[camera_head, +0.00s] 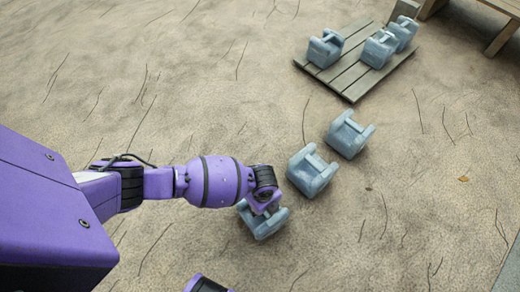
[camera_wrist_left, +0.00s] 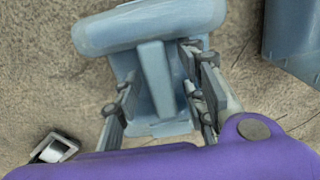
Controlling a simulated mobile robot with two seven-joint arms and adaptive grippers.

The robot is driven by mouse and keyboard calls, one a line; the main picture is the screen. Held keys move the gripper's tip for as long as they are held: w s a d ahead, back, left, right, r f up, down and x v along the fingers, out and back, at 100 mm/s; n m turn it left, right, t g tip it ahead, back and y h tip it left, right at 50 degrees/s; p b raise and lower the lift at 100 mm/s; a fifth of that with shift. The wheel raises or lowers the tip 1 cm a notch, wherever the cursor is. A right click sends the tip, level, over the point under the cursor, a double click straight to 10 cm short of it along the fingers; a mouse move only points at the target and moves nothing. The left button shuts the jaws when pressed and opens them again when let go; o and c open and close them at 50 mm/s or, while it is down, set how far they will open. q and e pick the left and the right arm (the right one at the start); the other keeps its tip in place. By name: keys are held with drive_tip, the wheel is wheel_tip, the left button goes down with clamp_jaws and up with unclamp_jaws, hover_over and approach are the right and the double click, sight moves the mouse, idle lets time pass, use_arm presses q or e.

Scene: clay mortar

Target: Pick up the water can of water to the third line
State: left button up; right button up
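A blue-grey water can (camera_head: 263,222) stands on the ground under my left gripper (camera_head: 266,203), which partly hides it. In the left wrist view the can (camera_wrist_left: 150,28) shows a thick top end and a narrow handle bar. The fingers of my left gripper (camera_wrist_left: 162,100) are apart, one on each side of the handle bar, with a gap visible between the bar and the left finger. Two similar cans stand in a diagonal row beyond it, a nearer one (camera_head: 312,171) and a farther one (camera_head: 349,134). My right gripper is not in view.
A grey slatted wooden pallet (camera_head: 350,84) at the upper right bears three more cans, one at its left (camera_head: 325,48). Part of another can (camera_wrist_left: 292,40) shows at the wrist view's right edge. A wooden bench (camera_head: 500,38) stands top right. The cracked ground left is clear.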

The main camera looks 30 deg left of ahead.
use_arm(q)
clamp_jaws()
drive_tip(key=shift+w+d+r, duration=0.1)
drive_tip(key=shift+w+r, duration=0.1)
drive_tip(key=shift+w, duration=0.05)
